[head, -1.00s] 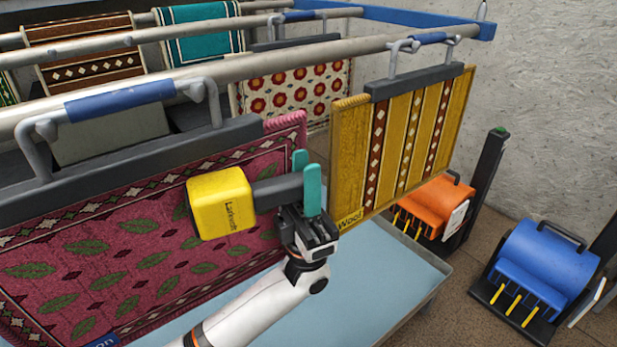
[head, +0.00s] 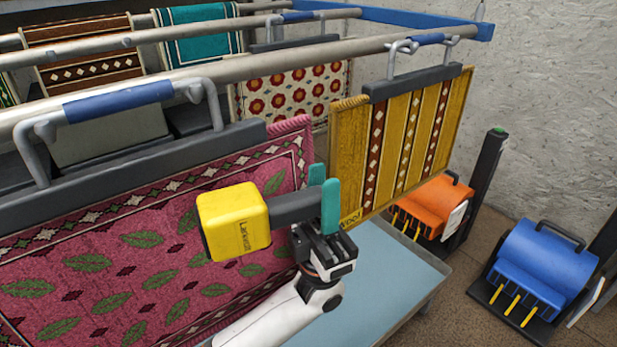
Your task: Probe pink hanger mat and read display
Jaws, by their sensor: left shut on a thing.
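The pink mat (head: 130,262) with green leaves hangs from a dark clamp bar on the front rail, at the left in the head view. My left gripper (head: 322,203), with teal fingers, is shut on the dark handle of a yellow meter (head: 233,222). The meter is in front of the mat's right part, its body pointing left. I cannot tell whether it touches the mat. Its side with lettering faces me; no display reading shows, and its probe end is hidden. My right gripper is not in view.
A yellow striped mat (head: 402,135) hangs just right of the gripper. Behind hang a floral mat (head: 300,92) and a teal mat (head: 197,34). An orange scrubber (head: 436,205) and a blue scrubber (head: 542,265) stand on the floor at right. A light blue tray (head: 385,275) lies below.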

